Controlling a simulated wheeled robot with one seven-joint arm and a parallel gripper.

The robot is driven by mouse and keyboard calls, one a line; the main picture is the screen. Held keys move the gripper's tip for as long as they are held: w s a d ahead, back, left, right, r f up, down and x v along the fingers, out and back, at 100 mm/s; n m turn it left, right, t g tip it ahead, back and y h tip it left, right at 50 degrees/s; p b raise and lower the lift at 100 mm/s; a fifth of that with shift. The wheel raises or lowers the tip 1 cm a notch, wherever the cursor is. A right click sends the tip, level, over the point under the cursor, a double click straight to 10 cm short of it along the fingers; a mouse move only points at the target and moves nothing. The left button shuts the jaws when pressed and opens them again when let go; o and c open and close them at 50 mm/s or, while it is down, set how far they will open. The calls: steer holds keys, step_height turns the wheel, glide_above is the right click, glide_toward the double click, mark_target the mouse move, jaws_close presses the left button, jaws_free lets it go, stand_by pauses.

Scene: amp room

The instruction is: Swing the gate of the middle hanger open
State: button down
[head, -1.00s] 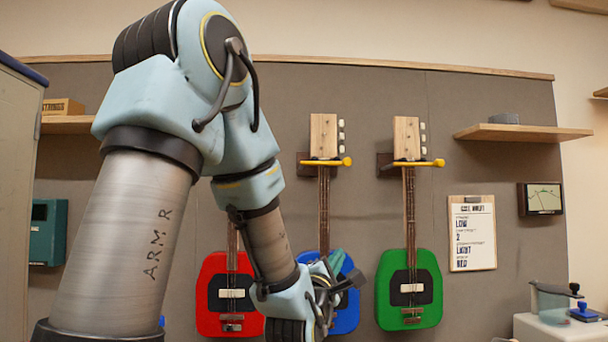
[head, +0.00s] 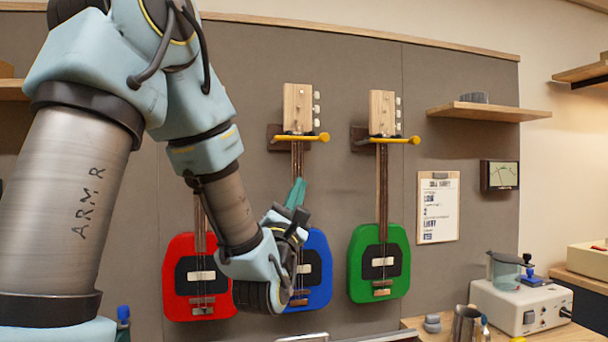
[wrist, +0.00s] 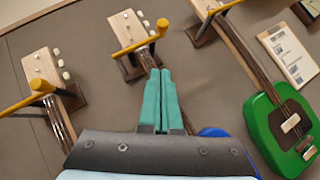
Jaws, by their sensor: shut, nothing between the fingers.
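The middle hanger (head: 280,139) holds the blue guitar (head: 318,270) by its wooden headstock. Its yellow gate (head: 300,137) lies across the front of the neck, with a round knob at its right end. In the wrist view the same gate (wrist: 136,48) crosses the neck just above my fingers. My gripper (head: 299,183) has teal fingers, shut and empty, pointing up. The fingertips (wrist: 160,72) overlap the guitar's neck below the gate; a gap shows between tips and gate. My wrist hides part of the blue body.
A red guitar (head: 180,285) hangs to the left and a green guitar (head: 367,238) to the right. The right hanger's yellow gate (head: 388,140) also crosses its neck. A clipboard (head: 438,208) and a shelf (head: 490,111) are further right. A bench with a metal cup (head: 466,324) stands below.

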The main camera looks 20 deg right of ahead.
mark_target(302, 138)
steer(key=w+d+r+p, duration=0.5)
steer(key=d+r+p, duration=0.1)
steer(key=r, duration=0.2)
steer(key=shift+w+r+p, duration=0.15)
steer(key=shift+r+p, duration=0.05)
steer(key=shift+p, duration=0.2)
steer(key=shift+d+n+b, duration=0.15)
steer(key=shift+n+b, duration=0.15)
steer(key=shift+b, duration=0.2)
